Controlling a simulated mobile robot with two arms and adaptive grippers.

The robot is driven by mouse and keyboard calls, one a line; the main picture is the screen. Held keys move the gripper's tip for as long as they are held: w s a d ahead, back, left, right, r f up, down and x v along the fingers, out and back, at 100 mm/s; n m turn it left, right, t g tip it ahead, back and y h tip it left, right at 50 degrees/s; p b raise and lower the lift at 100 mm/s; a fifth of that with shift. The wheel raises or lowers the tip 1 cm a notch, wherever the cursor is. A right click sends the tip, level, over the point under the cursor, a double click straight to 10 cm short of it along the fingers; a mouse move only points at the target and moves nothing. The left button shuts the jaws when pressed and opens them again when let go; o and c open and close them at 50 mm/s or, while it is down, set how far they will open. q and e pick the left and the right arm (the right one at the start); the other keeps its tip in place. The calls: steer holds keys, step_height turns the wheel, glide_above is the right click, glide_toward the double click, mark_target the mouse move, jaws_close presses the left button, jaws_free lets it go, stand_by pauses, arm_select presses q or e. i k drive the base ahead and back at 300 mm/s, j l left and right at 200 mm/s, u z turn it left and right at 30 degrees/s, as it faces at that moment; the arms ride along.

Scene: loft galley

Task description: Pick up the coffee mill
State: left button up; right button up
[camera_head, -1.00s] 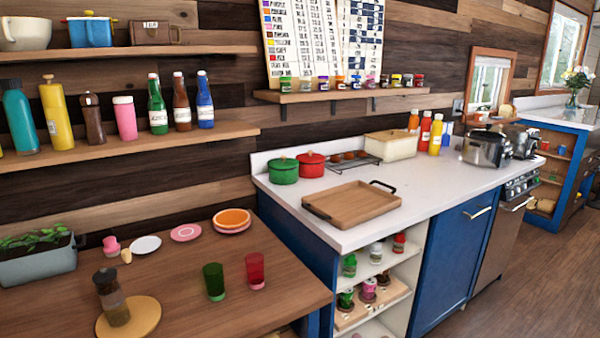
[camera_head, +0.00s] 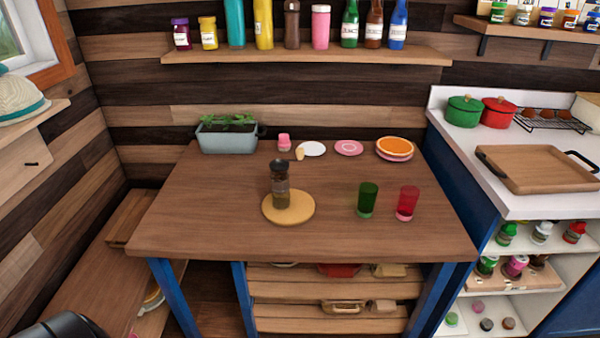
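The coffee mill (camera_head: 281,186) stands upright on a round yellow board (camera_head: 303,213) on the wooden table (camera_head: 190,215). It has a dark top and a see-through lower body with dark contents. Nothing touches it but the board. Neither gripper can be made out in the head view. A dark rounded shape shows at the bottom left corner, but I cannot tell what it is.
A green cup (camera_head: 367,198) and a red cup (camera_head: 407,202) stand right of the mill. A planter (camera_head: 228,138), small plates (camera_head: 349,148) and a pink item (camera_head: 284,142) sit along the back. A bottle shelf (camera_head: 300,56) hangs above. The table's front left is clear.

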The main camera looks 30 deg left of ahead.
mark_target(279, 172)
steer(key=i+j+u, duration=0.3)
steer(key=i+j, duration=0.15)
steer(key=j, duration=0.3)
steer(key=i+j+u, duration=0.25)
steer(key=i+j, duration=0.3)
steer(key=j, duration=0.1)
